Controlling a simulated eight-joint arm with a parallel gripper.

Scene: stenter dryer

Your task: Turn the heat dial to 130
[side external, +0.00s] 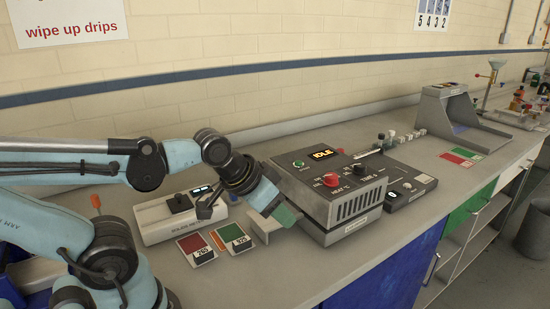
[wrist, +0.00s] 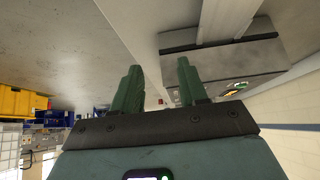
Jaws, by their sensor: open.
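The grey dryer (side external: 325,205) stands on the bench, its control panel facing up. The red heat dial (side external: 332,180) is on the panel above the "HEAT" lettering. Its exact setting is too small to read. The display (side external: 322,154) shows "IDLE". My gripper (side external: 280,212) is beside the dryer's left side, lower than the panel and apart from the dial. In the wrist view my gripper (wrist: 159,67) shows two green fingers spread apart with nothing between them. The dial cannot be made out in the wrist view.
A black knob (side external: 359,169) and a green button (side external: 298,163) share the panel. A white device (side external: 160,220) and red and green sample cards (side external: 235,238) lie left of the dryer. A black device (side external: 408,184) stands close on its right.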

